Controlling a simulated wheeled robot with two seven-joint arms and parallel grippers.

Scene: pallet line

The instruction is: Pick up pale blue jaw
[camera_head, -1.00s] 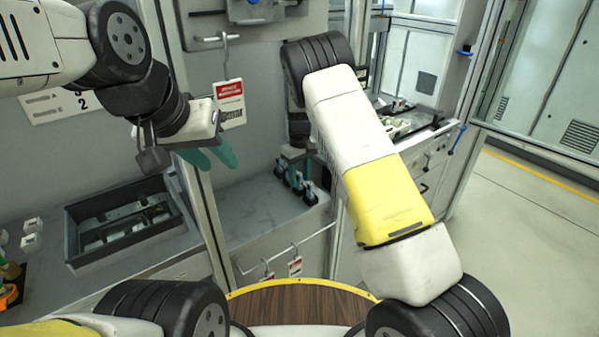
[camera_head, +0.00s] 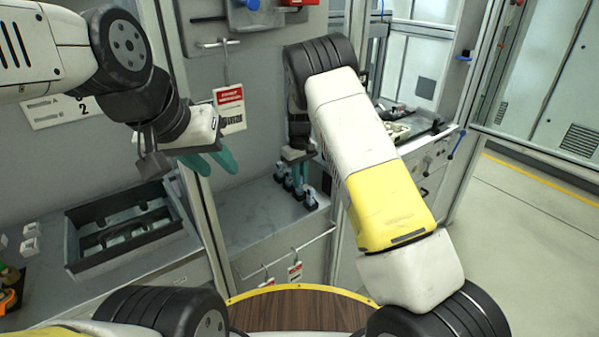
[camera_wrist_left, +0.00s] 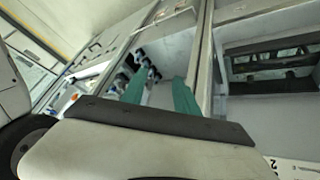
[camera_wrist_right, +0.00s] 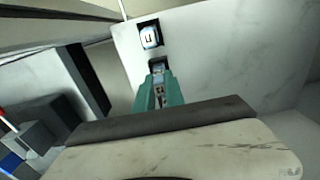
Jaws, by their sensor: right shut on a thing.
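My right gripper (camera_head: 298,178) points down over a grey ledge at a row of several small pale blue jaws in black holders. In the right wrist view, its teal fingers (camera_wrist_right: 159,92) are shut on a pale blue jaw (camera_wrist_right: 158,76), just by a dark square socket. I cannot tell whether the jaw is clear of the socket. Another pale blue jaw (camera_wrist_right: 150,37) sits in a black socket beyond it. My left gripper (camera_head: 212,163) hangs empty to the left, its teal fingers apart; they also show apart in the left wrist view (camera_wrist_left: 160,90).
A grey tray (camera_head: 78,262) with dark slots stands on the left bench. A metal post (camera_head: 205,215) stands between bench and ledge. Red-and-white tags (camera_head: 229,105) hang on the wall and on a rail before the ledge. Open floor lies at right.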

